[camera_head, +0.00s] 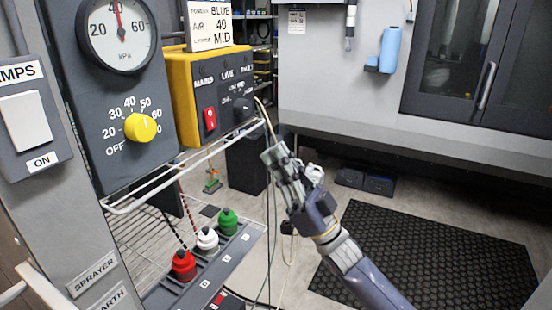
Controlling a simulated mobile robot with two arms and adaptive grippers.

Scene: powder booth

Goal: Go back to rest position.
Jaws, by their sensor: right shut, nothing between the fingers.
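My right gripper (277,158) is in the middle of the camera_head view, its arm coming in from the lower right. Its fingers are shut with nothing between them and point up and left. It is in front of the right end of the wire shelf, below and right of the yellow control box (182,88). From this single view I cannot tell whether it touches the cables hanging there. My left gripper is not in view.
A panel with a gauge (118,32) and yellow knob (140,127) stands left. Red (184,265), white (207,239) and green (228,221) plugs sit on a low rail. A wire shelf (160,180) juts out. Black matting (430,255) covers open floor at right, before a grey cabinet.

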